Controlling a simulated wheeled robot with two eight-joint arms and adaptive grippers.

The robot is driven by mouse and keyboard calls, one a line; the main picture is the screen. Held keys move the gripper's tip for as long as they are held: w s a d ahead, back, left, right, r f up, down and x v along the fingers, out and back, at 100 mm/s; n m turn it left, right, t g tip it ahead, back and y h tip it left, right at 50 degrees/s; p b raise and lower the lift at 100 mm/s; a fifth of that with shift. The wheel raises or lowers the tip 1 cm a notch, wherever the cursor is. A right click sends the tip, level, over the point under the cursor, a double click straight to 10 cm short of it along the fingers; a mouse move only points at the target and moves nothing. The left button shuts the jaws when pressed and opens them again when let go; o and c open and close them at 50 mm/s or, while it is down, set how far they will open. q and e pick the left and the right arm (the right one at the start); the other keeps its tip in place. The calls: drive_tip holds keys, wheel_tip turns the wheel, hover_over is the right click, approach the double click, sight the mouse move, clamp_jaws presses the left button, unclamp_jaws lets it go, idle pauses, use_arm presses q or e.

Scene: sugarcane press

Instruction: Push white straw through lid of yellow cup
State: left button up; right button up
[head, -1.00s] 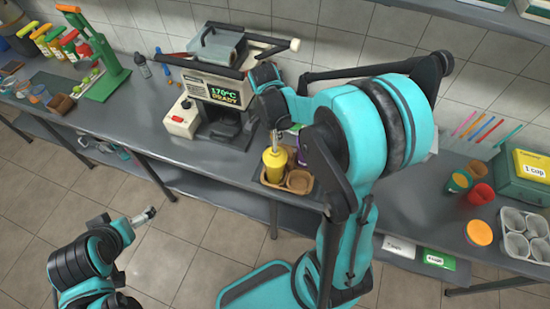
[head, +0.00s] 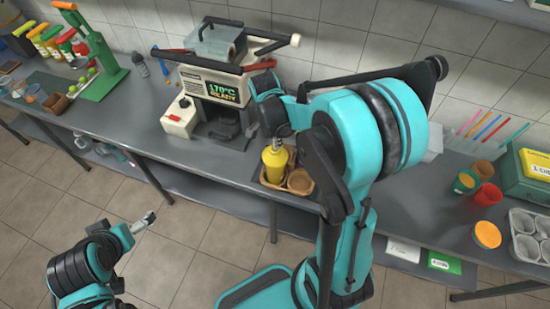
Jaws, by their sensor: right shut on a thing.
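The yellow cup (head: 274,165) with its yellow lid stands upright in a brown cup carrier (head: 269,184) on the counter. My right gripper (head: 282,134) is just above the lid, partly hidden by my own arm. It is shut on the white straw (head: 277,143), of which only a short pale piece shows between the gripper and the lid. I cannot tell whether the straw's tip is through the lid. My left gripper (head: 148,219) is empty, out over the floor in front of the counter, too small to judge its jaws.
Colored straws (head: 487,130), orange and red cups (head: 487,194) and a grey cup tray (head: 525,237) are at right. The counter's front edge is close to the carrier.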

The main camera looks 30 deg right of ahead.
drive_tip(key=shift+f+b, duration=0.5)
drive_tip(key=shift+f, duration=0.25)
drive_tip(key=o, duration=0.7)
drive_tip(key=shift+o, duration=0.2)
wheel_tip(320, 180, up, 7)
drive_tip(key=p, duration=0.5)
